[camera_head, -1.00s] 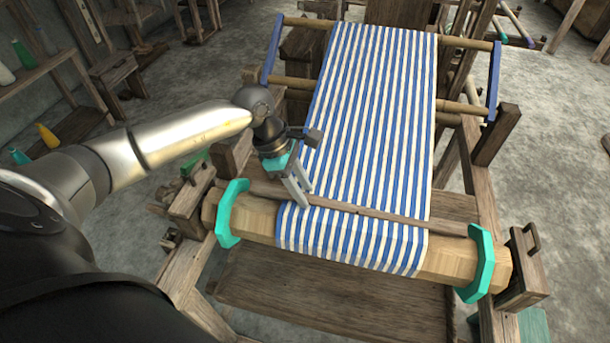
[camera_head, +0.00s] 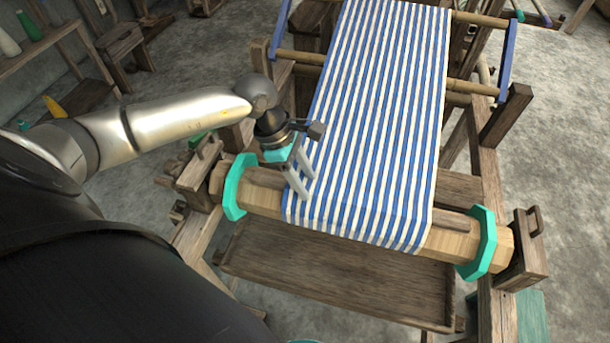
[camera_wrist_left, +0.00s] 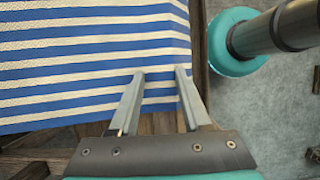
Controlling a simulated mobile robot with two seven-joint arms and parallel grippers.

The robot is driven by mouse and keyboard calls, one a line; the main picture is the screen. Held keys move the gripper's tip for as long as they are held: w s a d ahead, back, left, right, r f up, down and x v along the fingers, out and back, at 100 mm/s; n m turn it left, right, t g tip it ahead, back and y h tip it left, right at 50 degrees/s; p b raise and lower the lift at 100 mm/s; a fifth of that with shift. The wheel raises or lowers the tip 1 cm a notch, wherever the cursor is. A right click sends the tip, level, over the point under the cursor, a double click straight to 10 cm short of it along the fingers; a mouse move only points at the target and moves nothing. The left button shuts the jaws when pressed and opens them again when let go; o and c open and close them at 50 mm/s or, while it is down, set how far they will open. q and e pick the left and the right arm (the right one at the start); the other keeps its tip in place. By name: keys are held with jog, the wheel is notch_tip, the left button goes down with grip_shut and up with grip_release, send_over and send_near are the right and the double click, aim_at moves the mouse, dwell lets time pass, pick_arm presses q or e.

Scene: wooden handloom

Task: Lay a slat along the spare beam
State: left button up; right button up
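The beam (camera_head: 444,243) is pale wood with a teal flange at each end. Blue-and-white striped cloth (camera_head: 375,120) drapes over its middle. A brown slat (camera_head: 452,221) shows along the beam right of the cloth, and a similar brown strip shows at the left. Between them the cloth is unbroken, so any middle part is hidden. My left gripper (camera_head: 307,188) is at the cloth's left edge above the beam. My right gripper is out of view.
Teal flanges (camera_head: 240,186) (camera_head: 482,243) rise at the beam's ends, beside wooden end blocks (camera_head: 528,250). A wooden tray-like board (camera_head: 340,275) lies below the beam. Blue side bars (camera_head: 507,62) hold rods behind. A shelf with bottles stands far left.

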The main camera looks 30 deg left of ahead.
pick_arm(q)
jog(key=o, duration=0.3)
jog(key=p+v, duration=0.1)
jog(key=v, duration=1.4)
jog(key=shift+a+r, duration=0.1)
jog(key=shift+r, duration=0.05)
jog(key=shift+s, duration=0.1)
